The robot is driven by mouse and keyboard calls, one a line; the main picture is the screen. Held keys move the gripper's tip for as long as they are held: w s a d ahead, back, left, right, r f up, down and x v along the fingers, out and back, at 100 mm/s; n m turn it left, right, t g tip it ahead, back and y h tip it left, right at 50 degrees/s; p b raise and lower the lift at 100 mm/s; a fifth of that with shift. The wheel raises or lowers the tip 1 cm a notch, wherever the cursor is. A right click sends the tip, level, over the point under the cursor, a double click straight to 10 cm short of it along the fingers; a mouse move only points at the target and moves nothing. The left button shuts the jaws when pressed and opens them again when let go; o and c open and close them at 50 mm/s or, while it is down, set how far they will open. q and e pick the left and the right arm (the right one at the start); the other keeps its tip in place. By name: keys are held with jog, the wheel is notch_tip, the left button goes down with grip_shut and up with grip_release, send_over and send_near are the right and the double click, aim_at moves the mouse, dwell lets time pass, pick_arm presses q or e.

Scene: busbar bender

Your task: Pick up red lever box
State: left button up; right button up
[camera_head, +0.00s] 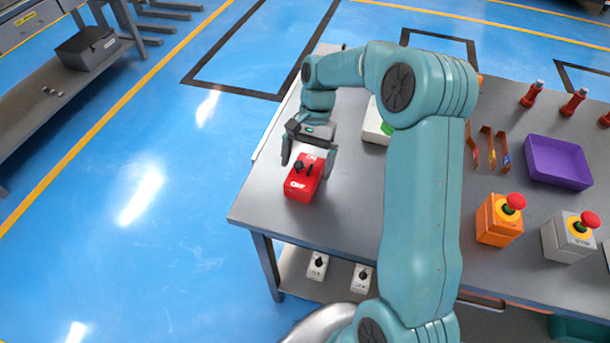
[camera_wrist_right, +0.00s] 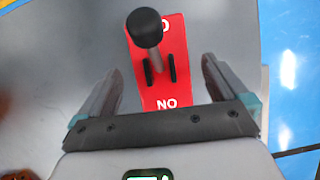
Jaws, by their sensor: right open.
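The red lever box (camera_head: 303,181) sits on the grey table near its left corner, with a black lever and white lettering on top. My right gripper (camera_head: 308,166) is open just above it, one finger on each side. In the right wrist view the red lever box (camera_wrist_right: 166,90) lies ahead, between and beyond the open fingers of my right gripper (camera_wrist_right: 163,85), apart from both. Its black knob (camera_wrist_right: 145,27) points up towards the camera. My left gripper does not show.
A white box with a green button (camera_head: 378,130) stands behind my arm. An orange box (camera_head: 498,222) and a grey box (camera_head: 568,238), each with a red button, stand at the right. A purple tray (camera_head: 558,162) lies behind them. Two white lever boxes (camera_head: 317,266) are on the lower shelf.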

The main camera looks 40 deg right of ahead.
aim_at(305, 170)
jog(key=x, duration=0.3)
jog(key=shift+f, duration=0.15)
jog(key=c, duration=1.2)
jog(key=shift+w, duration=0.1)
jog(key=shift+c, duration=0.2)
